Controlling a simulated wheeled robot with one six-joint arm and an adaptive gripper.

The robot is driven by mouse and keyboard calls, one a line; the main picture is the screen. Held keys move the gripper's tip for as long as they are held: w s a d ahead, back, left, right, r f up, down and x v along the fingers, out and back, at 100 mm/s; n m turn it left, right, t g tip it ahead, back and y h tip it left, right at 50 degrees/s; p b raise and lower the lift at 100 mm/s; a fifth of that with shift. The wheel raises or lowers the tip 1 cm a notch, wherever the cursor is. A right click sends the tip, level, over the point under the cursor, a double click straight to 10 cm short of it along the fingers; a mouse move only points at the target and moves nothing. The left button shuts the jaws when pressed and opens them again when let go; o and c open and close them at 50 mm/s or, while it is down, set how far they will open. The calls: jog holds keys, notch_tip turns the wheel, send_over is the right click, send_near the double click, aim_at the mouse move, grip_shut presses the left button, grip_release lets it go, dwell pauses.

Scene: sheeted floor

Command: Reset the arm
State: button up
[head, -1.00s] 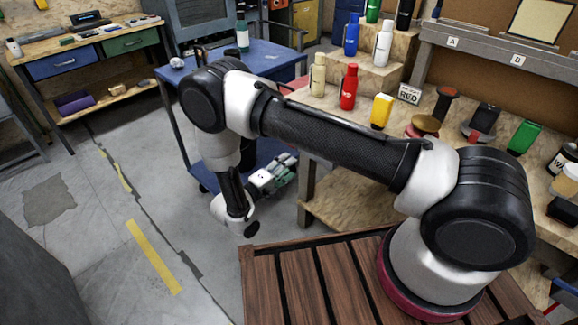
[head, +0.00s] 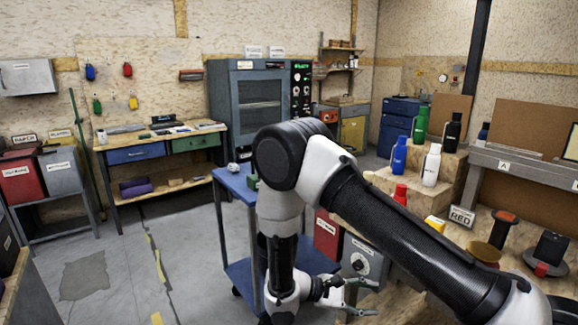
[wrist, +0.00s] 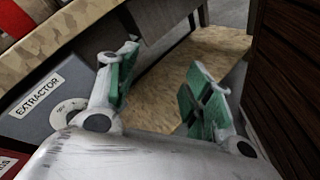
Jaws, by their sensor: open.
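My arm reaches from the lower right of the head view, bends at an elbow and hangs down beside the blue cart (head: 240,187). My gripper (head: 362,296) is at the lower middle of the head view, pointing right. In the wrist view my gripper (wrist: 165,85) shows two green-padded fingers spread apart with nothing between them. Beyond them is a bare wooden lower shelf (wrist: 205,55). No task object is named.
A grey extractor box (wrist: 45,105) stands close left of the fingers in the wrist view. A dark slatted wooden surface (wrist: 285,80) is on the right. Bottles, including a white one (head: 432,165), stand on wooden steps. Floor (head: 110,275) at left is open.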

jog(key=s+d+r+m+t+y, duration=0.1)
jog(key=s+d+r+m+y, duration=0.2)
jog(key=r, duration=0.8)
jog(key=s+d+r+m+t+y, duration=0.1)
jog(key=s+d+r+m+y, duration=0.3)
jog(key=r, duration=0.8)
jog(key=s+d+r+m+t+y, duration=0.1)
jog(key=s+d+r+m+y, duration=0.2)
jog(key=s+d+r+y, duration=0.4)
jog(key=s+d+r, duration=0.1)
jog(key=s+r, duration=0.2)
jog(key=r, duration=0.2)
jog(key=shift+d+r+m+t+y, duration=0.2)
jog(key=shift+d+m+t+y, duration=0.1)
